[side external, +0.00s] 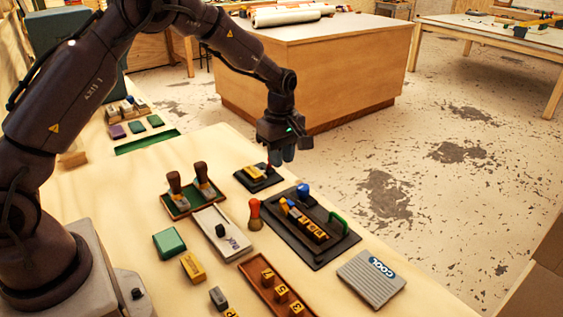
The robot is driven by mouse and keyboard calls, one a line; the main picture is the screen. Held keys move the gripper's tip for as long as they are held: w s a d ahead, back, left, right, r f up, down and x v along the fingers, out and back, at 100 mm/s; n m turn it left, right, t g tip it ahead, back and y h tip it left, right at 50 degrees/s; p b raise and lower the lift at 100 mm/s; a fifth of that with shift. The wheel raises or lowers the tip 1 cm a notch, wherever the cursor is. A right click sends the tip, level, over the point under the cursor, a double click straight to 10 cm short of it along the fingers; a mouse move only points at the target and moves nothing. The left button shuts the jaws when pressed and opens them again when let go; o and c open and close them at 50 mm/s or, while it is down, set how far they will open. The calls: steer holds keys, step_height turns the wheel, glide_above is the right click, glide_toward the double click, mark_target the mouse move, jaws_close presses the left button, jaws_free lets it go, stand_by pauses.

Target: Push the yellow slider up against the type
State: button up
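A black tray (333,249) lies on the table right of centre. In it is a slanting row of brown type blocks (308,227) with yellow marks. A small yellow piece (284,205), which looks like the yellow slider, is at the row's upper left end. I cannot tell whether it touches the type. My gripper (282,157) points down, above and behind the tray, apart from the yellow piece. Its fingertips look close together, with no held object visible; their opening is unclear.
The tray also has a blue knob (303,190) and a green handle (338,223). A small black stand (258,184) with a yellow block is below my gripper. A red-topped peg (255,215) stands left of the tray. A grey ribbed box (370,281) lies in front.

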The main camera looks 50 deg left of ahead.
mark_target(280, 208)
steer(key=a+f+h, duration=0.1)
steer(key=a, duration=0.2)
steer(key=a+f+n+h, duration=0.1)
steer(key=a, duration=0.3)
steer(key=s+a+f+h, duration=0.1)
steer(key=a, duration=0.3)
steer(key=shift+a+n, duration=0.1)
steer(key=shift+n, duration=0.3)
jaws_close()
steer(key=d+f, duration=0.1)
steer(key=f, duration=0.1)
steer(key=d+f+m+h, duration=0.1)
steer(key=d+f, duration=0.1)
steer(key=f, duration=0.1)
steer(key=d+f+m, duration=0.1)
steer(key=d+f, duration=0.1)
steer(key=f, duration=0.1)
steer(key=shift+w+d+f, duration=0.15)
steer(key=shift+w, duration=0.25)
steer(key=shift+d+r, duration=0.2)
steer(key=shift+d, duration=1.6)
